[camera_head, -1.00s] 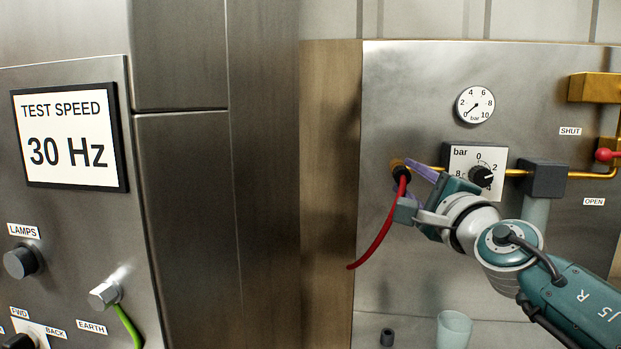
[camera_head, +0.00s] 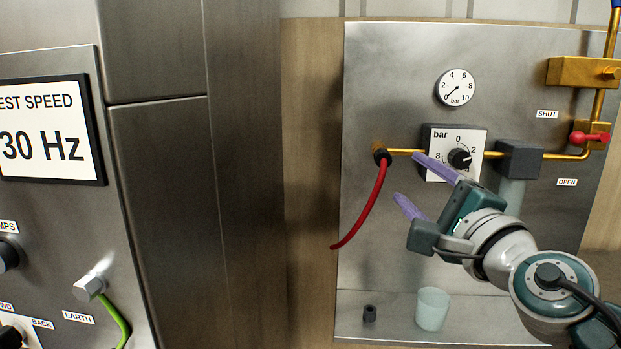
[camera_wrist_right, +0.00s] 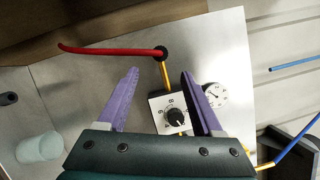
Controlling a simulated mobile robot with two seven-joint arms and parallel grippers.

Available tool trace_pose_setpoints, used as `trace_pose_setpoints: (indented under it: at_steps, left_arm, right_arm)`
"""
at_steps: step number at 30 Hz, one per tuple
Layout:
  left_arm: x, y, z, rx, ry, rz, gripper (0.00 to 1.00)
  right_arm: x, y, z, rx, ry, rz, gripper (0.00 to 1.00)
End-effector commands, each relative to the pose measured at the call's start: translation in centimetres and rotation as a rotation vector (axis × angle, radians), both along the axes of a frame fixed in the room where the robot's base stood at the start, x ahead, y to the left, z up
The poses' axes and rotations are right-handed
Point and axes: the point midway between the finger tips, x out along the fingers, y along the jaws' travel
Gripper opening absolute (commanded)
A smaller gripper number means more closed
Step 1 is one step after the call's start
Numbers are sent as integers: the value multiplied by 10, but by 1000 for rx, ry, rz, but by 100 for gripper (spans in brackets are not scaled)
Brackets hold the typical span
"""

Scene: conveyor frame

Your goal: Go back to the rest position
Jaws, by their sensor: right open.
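My right gripper (camera_head: 415,182) is open and empty in front of the metal panel, below and right of the end of the red hose. In the right wrist view, its two purple fingers (camera_wrist_right: 157,95) stand wide apart with nothing between the tips. The red hose (camera_head: 367,213) hangs from a black fitting (camera_head: 382,157) at the left end of the brass pipe; it also shows in the right wrist view (camera_wrist_right: 110,51). The fingertips are clear of the hose. My left gripper is not in view.
The pressure knob (camera_head: 460,158), gauge (camera_head: 456,88) and red-handled valve (camera_head: 590,138) are on the panel. A translucent cup (camera_head: 432,308) and small dark cylinder (camera_head: 369,313) stand on the ledge below. A steel cabinet (camera_head: 160,200) fills the left side.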

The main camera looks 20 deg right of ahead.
Motion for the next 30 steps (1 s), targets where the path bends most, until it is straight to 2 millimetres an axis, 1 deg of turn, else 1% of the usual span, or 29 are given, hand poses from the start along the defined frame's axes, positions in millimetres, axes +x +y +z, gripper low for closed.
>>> trace_pose_setpoints:
  at_steps: [1, 3, 6, 16, 18, 20, 23, 24, 26, 27, 29, 30]
  left_arm:
    - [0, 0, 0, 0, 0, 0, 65]
    - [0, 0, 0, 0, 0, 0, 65]
    - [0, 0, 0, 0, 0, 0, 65]
    - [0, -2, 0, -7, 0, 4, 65]
    - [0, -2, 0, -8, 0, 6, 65]
    - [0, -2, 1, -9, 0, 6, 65]
    - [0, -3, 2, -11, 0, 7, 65]
    - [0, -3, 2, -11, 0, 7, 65]
    - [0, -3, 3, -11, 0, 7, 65]
    - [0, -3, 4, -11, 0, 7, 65]
    - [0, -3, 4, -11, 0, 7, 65]
    - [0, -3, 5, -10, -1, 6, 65]
  right_arm:
    - [-7, 2, -2, 0, 2, 1, 68]
    - [-14, 3, -3, 1, 1, 0, 68]
    - [-20, 4, -3, 1, 0, 0, 68]
    - [-22, 5, -3, 4, -1, -1, 68]
    - [-23, 4, 1, 43, -22, -4, 68]
    - [-28, 2, 7, 143, -70, -13, 68]
    - [-44, -6, 23, 491, -226, -40, 68]
    - [-54, -13, 28, 689, -310, -59, 68]
    - [-71, -23, 28, 1026, -446, -95, 68]
    - [-83, -30, 22, 1265, -538, -129, 68]
    - [-101, -36, 6, 1621, -674, -201, 68]
    - [-113, -36, -9, 1849, -762, -266, 68]
